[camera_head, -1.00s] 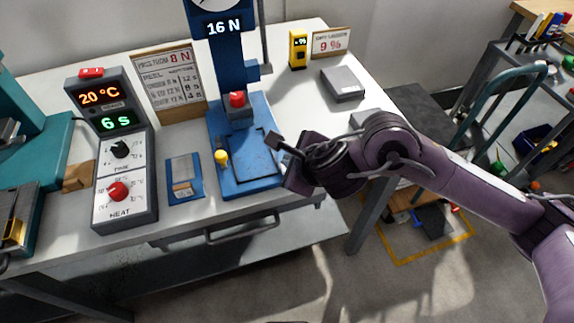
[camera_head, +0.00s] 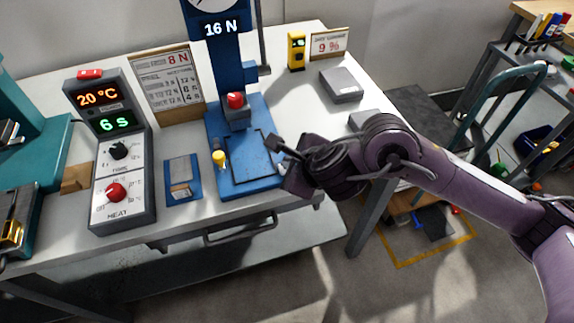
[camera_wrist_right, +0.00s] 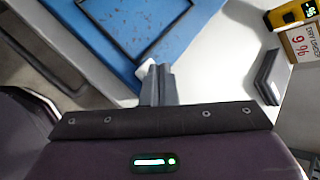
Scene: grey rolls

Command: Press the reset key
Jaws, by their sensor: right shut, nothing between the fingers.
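A blue press (camera_head: 240,165) stands on the bench, its display (camera_head: 222,28) reading 16 N. It has a red knob (camera_head: 236,100) and a yellow knob (camera_head: 219,158). My right gripper (camera_head: 272,143) is shut and empty, over the right side of the press base. In the right wrist view its fingertips (camera_wrist_right: 157,70) are together beside a small white piece (camera_wrist_right: 147,66) at the edge of the blue base. The fingers partly hide that piece, and I cannot tell whether they touch it. No reset label is readable. My left gripper is not in view.
A grey control box (camera_head: 122,160) with 20 °C and 6 s displays stands at left. A blue and grey card (camera_head: 182,178) lies between it and the press. A yellow meter (camera_head: 297,50), a sign (camera_head: 329,44) and a grey box (camera_head: 341,85) are at the back right.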

